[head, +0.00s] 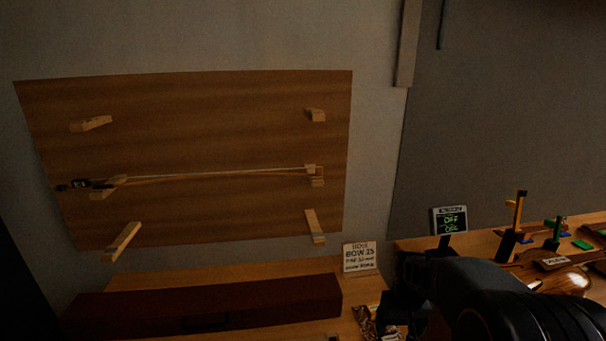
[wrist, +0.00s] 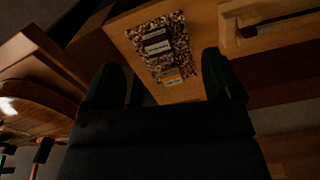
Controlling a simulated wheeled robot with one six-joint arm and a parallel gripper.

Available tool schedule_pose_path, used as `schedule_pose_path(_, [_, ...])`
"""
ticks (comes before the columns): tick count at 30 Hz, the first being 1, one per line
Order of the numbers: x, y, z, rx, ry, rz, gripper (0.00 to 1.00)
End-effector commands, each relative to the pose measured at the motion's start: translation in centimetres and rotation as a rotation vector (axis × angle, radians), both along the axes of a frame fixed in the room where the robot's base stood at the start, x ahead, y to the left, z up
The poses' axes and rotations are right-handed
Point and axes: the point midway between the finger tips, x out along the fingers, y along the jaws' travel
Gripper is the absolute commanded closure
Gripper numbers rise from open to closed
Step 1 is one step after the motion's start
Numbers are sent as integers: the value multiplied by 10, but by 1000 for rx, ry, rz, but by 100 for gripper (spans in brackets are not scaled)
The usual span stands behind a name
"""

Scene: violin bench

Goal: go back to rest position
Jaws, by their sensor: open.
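My gripper (head: 405,308) is at the lower right of the head view, above the right end of the bench by the wall. In the wrist view its two dark fingers (wrist: 168,85) are spread apart with nothing between them. Beyond them a speckled notebook (wrist: 160,45) with labels lies on a wooden surface. A violin bow (head: 220,175) rests level across the middle pair of wooden pegs on the wall board (head: 200,125). The gripper is apart from the bow.
A long dark red case (head: 210,305) lies below the board. A small lettered card (head: 360,257) stands beside it. At right, a second bench holds a display reading OFF (head: 450,220), clamps (head: 515,215) and a glossy violin body (head: 560,282). The space before the board is clear.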

Motion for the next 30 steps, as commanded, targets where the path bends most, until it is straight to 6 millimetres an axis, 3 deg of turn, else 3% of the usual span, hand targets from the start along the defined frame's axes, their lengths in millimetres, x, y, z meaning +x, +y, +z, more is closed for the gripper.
schedule_pose_path(6, [-54, 37, 42, -16, -126, -28, 16])
schedule_pose_path(12, [-90, 59, 66, -19, -249, 6, 16])
schedule_pose_path(20, [-103, 73, 89, -17, -362, 57, 16])
schedule_pose_path(30, [-103, 74, 90, -17, -365, 58, 16])
